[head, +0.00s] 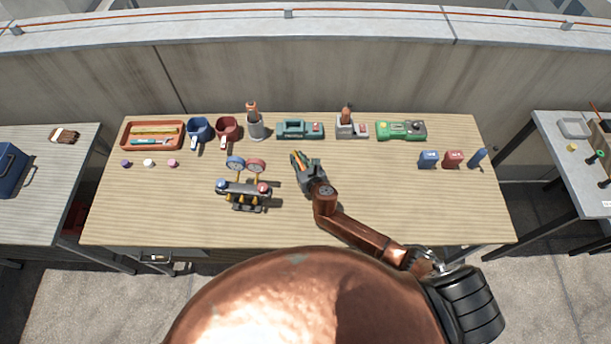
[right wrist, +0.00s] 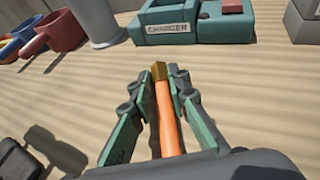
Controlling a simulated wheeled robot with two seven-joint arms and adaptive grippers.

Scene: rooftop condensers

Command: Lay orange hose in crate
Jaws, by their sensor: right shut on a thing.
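My right gripper (head: 302,163) is over the middle of the wooden bench, to the right of the gauge set. It also shows in the right wrist view (right wrist: 165,88), with its fingers shut on the orange hose (right wrist: 166,115). The hose has a brass-coloured end that sticks up just past the fingertips; its other end is hidden. In the head view only a small bit of orange shows between the fingers. A low red-orange tray (head: 124,137) at the bench's back left holds several long coloured pieces; I cannot tell if it is the crate. My left gripper is not in view.
A gauge set (head: 244,189) stands left of the gripper. Blue (head: 199,129) and red mugs, a grey holder (head: 256,128), a teal charger (head: 298,129) and a green device (head: 401,130) line the back. The bench's front right is clear. Side tables flank it.

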